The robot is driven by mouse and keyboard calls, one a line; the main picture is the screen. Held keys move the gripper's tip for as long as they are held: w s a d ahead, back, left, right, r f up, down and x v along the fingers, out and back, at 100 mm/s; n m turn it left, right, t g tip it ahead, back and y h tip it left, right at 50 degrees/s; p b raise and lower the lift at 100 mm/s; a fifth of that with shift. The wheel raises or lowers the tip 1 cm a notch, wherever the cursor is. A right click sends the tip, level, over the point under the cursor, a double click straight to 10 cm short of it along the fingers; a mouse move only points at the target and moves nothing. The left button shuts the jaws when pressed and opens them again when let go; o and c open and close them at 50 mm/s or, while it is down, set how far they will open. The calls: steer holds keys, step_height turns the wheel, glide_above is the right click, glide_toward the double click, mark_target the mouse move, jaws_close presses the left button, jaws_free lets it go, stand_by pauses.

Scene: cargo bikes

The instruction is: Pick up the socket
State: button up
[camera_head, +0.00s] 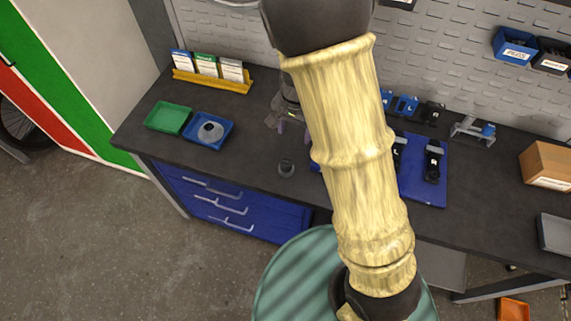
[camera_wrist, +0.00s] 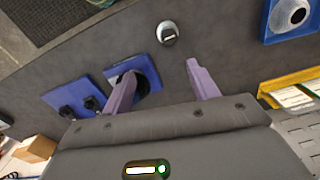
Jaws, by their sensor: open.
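The socket, a small dark grey cylinder (camera_head: 286,168), stands upright near the front edge of the dark workbench. My gripper (camera_head: 291,126) is above the bench, behind the socket in the head view and partly hidden by my arm. In the wrist view its two purple fingers (camera_wrist: 162,72) are spread apart with nothing between them. The fingers are apart from the socket.
A blue tray (camera_head: 228,134) holding a grey round part and a green tray (camera_head: 168,118) sit to the left. Blue mats with black parts (camera_head: 424,190) lie right. A yellow card holder (camera_head: 212,81) stands behind, and a cardboard box (camera_head: 547,163) far right. The bench around the socket is clear.

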steer(key=shift+w+a+f+m, duration=0.15)
steer(key=shift+w+a+f, duration=0.15)
steer(key=shift+a, duration=0.3)
steer(key=shift+w+a+f+m, duration=0.15)
steer(key=shift+w+a+f, duration=0.15)
steer(key=shift+a, duration=0.3)
steer(key=p, duration=0.2)
glide_toward(286, 162)
steer(key=f, duration=0.5)
steer(key=shift+w+a+f, duration=0.1)
steer(key=shift+w+a, duration=0.1)
steer(key=shift+w, duration=0.05)
steer(key=shift+s+a+f, duration=0.1)
steer(key=shift+f, duration=0.3)
steer(key=shift+d, duration=0.3)
steer(key=shift+f, duration=0.1)
